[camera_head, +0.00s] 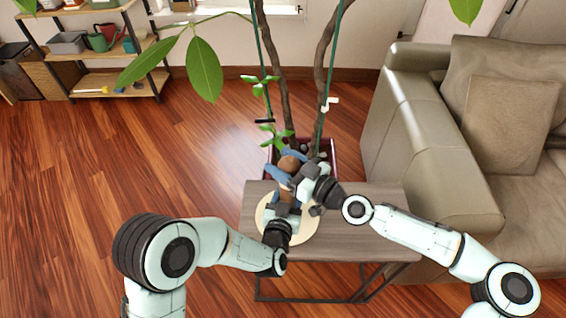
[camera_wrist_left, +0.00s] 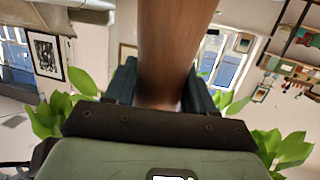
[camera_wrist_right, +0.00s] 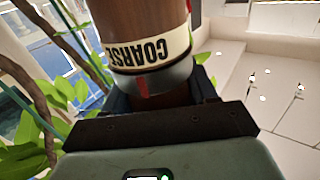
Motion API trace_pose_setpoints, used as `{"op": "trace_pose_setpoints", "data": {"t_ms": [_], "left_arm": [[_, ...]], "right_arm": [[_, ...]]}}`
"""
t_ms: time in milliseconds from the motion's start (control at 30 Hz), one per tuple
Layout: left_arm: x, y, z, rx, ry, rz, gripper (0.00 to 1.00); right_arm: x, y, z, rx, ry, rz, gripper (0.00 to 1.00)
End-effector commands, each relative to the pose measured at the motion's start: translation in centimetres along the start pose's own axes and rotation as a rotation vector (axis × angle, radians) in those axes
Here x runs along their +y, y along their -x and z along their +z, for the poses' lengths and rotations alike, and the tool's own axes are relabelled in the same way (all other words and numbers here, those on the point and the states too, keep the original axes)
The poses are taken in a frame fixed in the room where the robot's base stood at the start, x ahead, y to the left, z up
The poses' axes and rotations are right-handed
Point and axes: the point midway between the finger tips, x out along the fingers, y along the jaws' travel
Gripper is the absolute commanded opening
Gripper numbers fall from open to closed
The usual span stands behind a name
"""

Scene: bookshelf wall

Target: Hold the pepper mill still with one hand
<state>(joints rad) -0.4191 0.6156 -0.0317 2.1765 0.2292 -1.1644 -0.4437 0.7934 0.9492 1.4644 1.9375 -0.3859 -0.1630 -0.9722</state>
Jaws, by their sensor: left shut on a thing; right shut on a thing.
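The brown wooden pepper mill (camera_head: 289,163) stands over a round cream board (camera_head: 303,231) on the small table; my grippers hide much of it. My left gripper (camera_head: 287,198) is shut on its lower part; the left wrist view shows the smooth brown body (camera_wrist_left: 175,45) between the dark blue fingers (camera_wrist_left: 160,90). My right gripper (camera_head: 289,171) is shut on it higher up, coming from the right. The right wrist view shows a cream band reading "COARSE" (camera_wrist_right: 150,50), a silver ring and a red mark on the mill, with the fingers (camera_wrist_right: 160,98) around the part beside the ring.
The grey-brown wooden table (camera_head: 365,232) has clear room to the right. A potted plant (camera_head: 329,165) with tall stems stands close behind it. A beige sofa (camera_head: 430,150) is at the right and a shelf (camera_head: 100,80) at the back left. Open wooden floor lies at the left.

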Motion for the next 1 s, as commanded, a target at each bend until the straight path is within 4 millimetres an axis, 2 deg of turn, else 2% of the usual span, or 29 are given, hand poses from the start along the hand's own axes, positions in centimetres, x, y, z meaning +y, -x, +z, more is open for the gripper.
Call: {"op": "trace_pose_setpoints", "data": {"t_ms": [33,300,700,733,767,800,1000], "left_arm": [[-0.01,0.08,0.65,-0.017,-0.003,0.001,0.13],[0.03,0.08,0.63,-0.016,-0.003,0.002,0.13],[0.01,0.07,0.6,-0.016,-0.002,0.002,0.13],[0.01,0.07,0.61,-0.016,-0.002,0.002,0.13],[0.01,0.07,0.6,-0.016,-0.002,0.002,0.13],[0.01,0.07,0.6,-0.016,-0.002,0.002,0.13],[0.01,0.07,0.6,-0.016,-0.001,0.002,0.13]], "right_arm": [[-0.26,-0.05,0.02,-0.005,0.008,0.029,0.27],[0.01,0.0,0.07,-0.002,0.002,0.173,0.27],[0.23,0.1,0.04,0.001,-0.001,0.197,0.27],[0.23,0.1,0.04,0.001,0.0,0.197,0.67],[0.24,0.1,0.04,0.001,0.0,0.197,0.76],[0.25,0.1,0.04,0.002,0.0,0.197,0.81],[0.3,0.11,0.03,0.002,0.0,0.198,0.81]]}}
